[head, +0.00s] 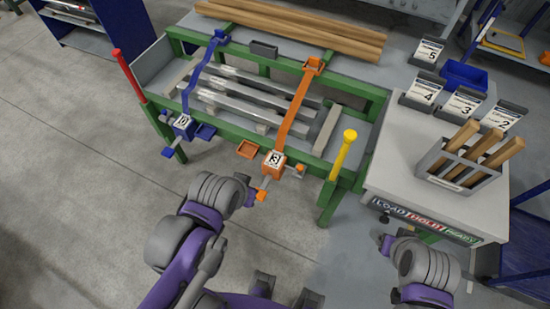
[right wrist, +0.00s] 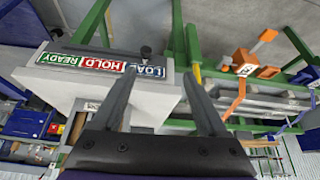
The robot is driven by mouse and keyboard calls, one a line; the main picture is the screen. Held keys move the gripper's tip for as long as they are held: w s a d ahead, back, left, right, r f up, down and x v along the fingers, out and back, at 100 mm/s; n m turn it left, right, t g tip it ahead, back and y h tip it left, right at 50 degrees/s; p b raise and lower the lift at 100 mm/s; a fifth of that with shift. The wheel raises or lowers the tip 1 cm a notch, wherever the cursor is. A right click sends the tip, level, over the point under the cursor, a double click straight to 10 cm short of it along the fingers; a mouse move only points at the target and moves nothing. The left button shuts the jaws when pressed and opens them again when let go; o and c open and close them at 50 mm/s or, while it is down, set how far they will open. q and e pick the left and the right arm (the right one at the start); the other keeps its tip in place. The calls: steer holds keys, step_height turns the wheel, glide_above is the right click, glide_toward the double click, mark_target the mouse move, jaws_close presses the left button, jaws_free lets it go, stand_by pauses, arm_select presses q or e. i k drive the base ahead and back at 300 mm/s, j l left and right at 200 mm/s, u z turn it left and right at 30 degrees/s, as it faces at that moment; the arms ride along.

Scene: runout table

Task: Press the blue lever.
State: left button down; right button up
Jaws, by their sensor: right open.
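In the head view a blue numbered block (head: 183,125) sits on the green front rail of the runout table, left of centre. A long blue arm (head: 203,70) runs from it to the back rail. A small blue tab (head: 167,152) and a blue plate (head: 205,131) stand beside the block; I cannot tell which part is the lever. My left arm reaches up to the right of and below the block, apart from it; its wrist (head: 240,190) shows, but its jaws cannot be made out. My right gripper (right wrist: 159,72) is open and empty in the right wrist view, near the white side table.
An orange unit (head: 274,162) marked 3 is right of the blue one. A red post (head: 129,75) and a yellow post (head: 342,155) rise at the ends. The side table (head: 385,170) holds a rod crate (head: 470,182) and numbered cards. The floor in front is partly clear.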

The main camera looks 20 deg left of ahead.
mark_target(167, 152)
steer(key=k+u, duration=0.1)
steer(key=u, duration=1.75)
